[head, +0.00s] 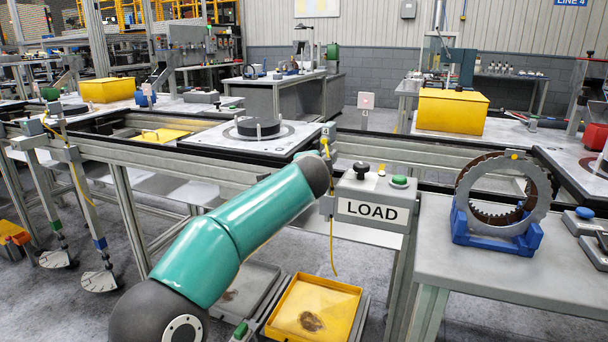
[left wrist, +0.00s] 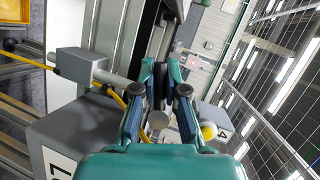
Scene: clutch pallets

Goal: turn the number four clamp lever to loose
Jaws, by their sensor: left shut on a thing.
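My left arm crosses the head view from the lower left to the pallet line beside the LOAD box (head: 372,203); its gripper is hidden there behind the wrist. In the left wrist view my left gripper (left wrist: 161,78) is shut on the number four clamp lever, which is mostly hidden by the fingers. A grey round end (left wrist: 157,119) shows between the fingers. To its right is a yellow knob (left wrist: 208,130) by a small grey plate marked 4 (left wrist: 223,147). The lever's angle is hard to tell. My right gripper is in neither view.
A grey box with a yellow cable (left wrist: 78,66) stands close left of the gripper. A pallet with a black disc (head: 258,128) lies behind the arm. A clutch ring in a blue cradle (head: 497,235) stands on the right table.

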